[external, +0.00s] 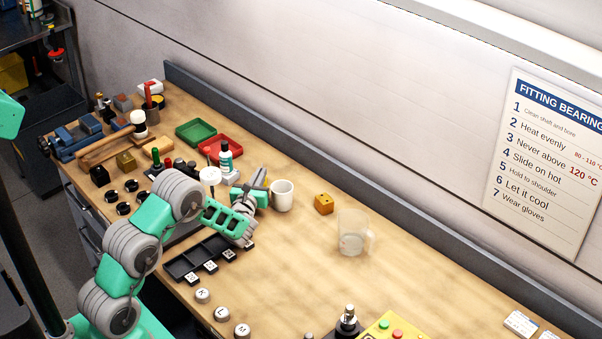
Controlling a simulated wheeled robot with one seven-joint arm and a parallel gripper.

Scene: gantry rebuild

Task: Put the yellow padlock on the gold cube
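A small orange-yellow block (324,204) with dark spots on top lies on the workbench right of the white mug; it is too small to tell whether it is the yellow padlock. A dull gold cube (125,161) sits at the left of the bench, near the wooden clamp. No shackle shows clearly on either. My gripper (262,182) is over the middle of the bench, just left of the white mug and apart from both blocks. Its fingertips are small and partly hidden, so its opening and any held thing cannot be made out.
The white mug (283,196) stands close beside my gripper. A clear jug (352,236) stands right of the orange-yellow block. Green (196,132) and red (221,148) trays lie behind. A black divided tray (192,261) lies in front. The bench right of the jug is mostly clear.

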